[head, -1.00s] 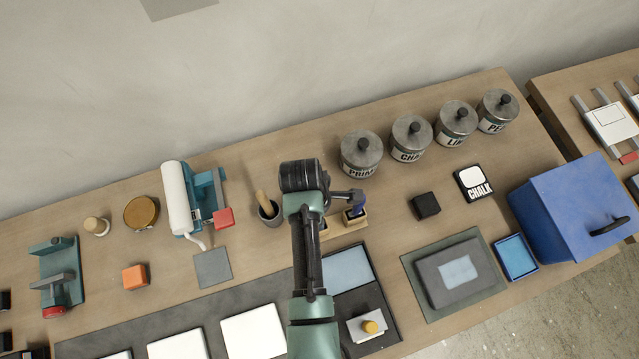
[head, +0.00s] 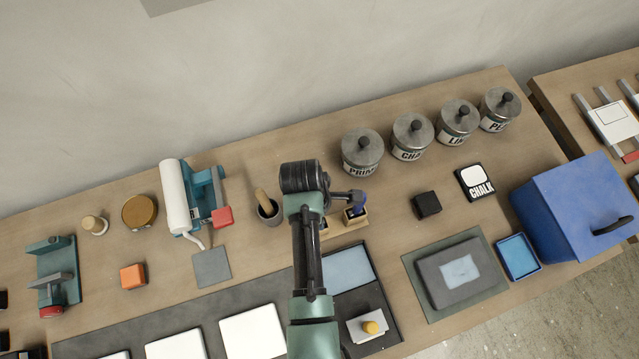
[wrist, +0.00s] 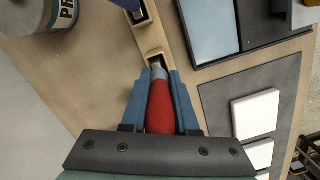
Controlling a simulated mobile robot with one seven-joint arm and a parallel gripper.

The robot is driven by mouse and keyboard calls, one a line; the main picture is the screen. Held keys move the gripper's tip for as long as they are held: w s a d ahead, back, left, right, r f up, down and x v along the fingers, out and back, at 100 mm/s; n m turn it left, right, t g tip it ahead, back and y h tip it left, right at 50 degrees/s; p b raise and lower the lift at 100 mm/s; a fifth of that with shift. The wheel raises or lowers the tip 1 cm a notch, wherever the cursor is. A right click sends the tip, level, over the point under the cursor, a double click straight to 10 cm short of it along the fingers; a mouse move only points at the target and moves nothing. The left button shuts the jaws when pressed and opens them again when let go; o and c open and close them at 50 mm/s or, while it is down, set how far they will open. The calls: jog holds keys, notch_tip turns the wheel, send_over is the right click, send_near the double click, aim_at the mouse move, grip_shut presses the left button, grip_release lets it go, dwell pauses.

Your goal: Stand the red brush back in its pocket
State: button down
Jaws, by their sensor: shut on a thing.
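The red brush (wrist: 160,105) is between the blue fingers of my gripper (wrist: 159,76) in the wrist view, with the gripper shut on its handle. Its metal collar points at the near pocket of the wooden rack (wrist: 148,38). The brush's tip is at that pocket's opening; I cannot tell how far inside it is. In the head view the rack (head: 346,224) stands beside my arm, with a blue-topped brush (head: 357,205) in its right pocket. My arm hides the red brush and the gripper fingers there.
A grey pot with a wooden handle (head: 267,208) stands left of my arm. Several lidded tins, the nearest marked PRI (head: 361,155), stand behind the rack at right. A dark tray with a pale blue panel (head: 348,270) lies in front.

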jog(key=shift+f+b, duration=0.7)
jog(key=shift+f, duration=0.35)
jog(key=shift+c, duration=0.6)
grip_release()
notch_tip(320, 180, up, 6)
jog(key=p, duration=0.6)
jog(key=shift+f, duration=0.1)
notch_tip(320, 180, up, 2)
jog(key=shift+r, duration=0.1)
dwell(0.3)
dwell(0.5)
